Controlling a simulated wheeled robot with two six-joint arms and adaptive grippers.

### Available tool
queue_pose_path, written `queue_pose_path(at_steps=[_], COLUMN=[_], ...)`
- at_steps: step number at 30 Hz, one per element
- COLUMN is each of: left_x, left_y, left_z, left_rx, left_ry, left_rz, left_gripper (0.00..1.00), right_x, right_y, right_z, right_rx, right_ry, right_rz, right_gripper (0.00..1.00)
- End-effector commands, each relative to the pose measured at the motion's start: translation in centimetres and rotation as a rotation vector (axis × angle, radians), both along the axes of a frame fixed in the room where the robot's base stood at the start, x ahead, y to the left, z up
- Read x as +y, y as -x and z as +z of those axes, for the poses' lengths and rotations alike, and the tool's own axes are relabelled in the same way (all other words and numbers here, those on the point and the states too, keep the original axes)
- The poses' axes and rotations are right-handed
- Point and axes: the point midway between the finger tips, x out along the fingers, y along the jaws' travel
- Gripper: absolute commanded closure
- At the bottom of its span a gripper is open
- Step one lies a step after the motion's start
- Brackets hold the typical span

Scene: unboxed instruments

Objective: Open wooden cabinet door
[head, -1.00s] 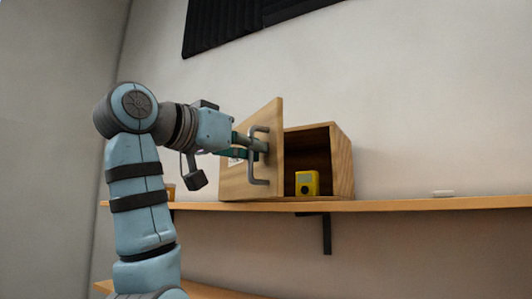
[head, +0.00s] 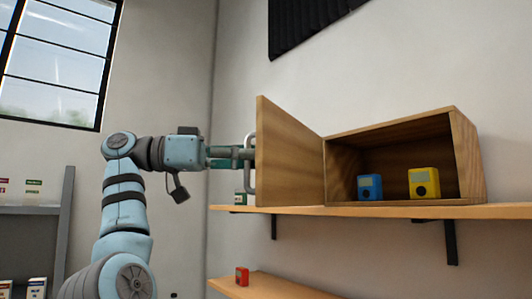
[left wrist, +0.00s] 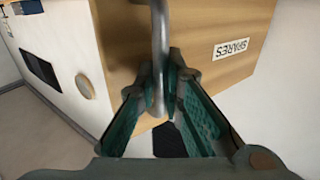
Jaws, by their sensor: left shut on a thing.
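The wooden cabinet (head: 468,150) sits on a wall shelf, and its door (head: 285,155) stands wide open, swung out to the left. My left gripper (head: 246,157) is shut on the grey metal bar handle (head: 249,182) on the door's outer face. In the left wrist view the handle (left wrist: 160,45) runs between the two green-padded fingers (left wrist: 165,95). The door face (left wrist: 195,70) there bears an upside-down SPARES label (left wrist: 231,48). My right gripper is in neither view.
A blue instrument (head: 370,187) and a yellow instrument (head: 423,183) stand inside the cabinet. The wooden shelf (head: 340,211) runs beneath it. A red item (head: 242,276) stands on a lower shelf (head: 265,288). A grey rack (head: 65,215) is at the far left.

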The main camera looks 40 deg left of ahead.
Motion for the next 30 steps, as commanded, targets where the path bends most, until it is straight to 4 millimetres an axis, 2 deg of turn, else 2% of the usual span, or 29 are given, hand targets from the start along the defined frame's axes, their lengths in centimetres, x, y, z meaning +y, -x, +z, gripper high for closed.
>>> queue_pose_path(at_steps=[6,16,17,20,27,30], left_x=[0.9,1.3,1.3,1.3,1.2,1.3], left_y=[0.9,1.2,1.2,1.2,1.1,1.1], left_z=[0.2,0.2,0.2,0.2,0.1,0.1], left_rx=[-0.002,-0.004,-0.003,-0.003,-0.002,0.002], left_ry=[0.003,0.003,0.004,0.003,0.002,0.009], left_rz=[-0.004,0.005,0.005,0.004,0.002,0.002], left_gripper=[1.00,1.00,0.87,0.71,0.72,0.88], right_x=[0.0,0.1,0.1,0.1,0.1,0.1], right_y=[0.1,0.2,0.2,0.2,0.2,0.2], right_z=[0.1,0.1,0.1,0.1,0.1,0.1], right_rx=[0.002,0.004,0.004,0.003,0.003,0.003], right_ry=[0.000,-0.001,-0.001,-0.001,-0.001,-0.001], right_rz=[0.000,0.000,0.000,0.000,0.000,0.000], right_gripper=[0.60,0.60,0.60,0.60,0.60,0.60])
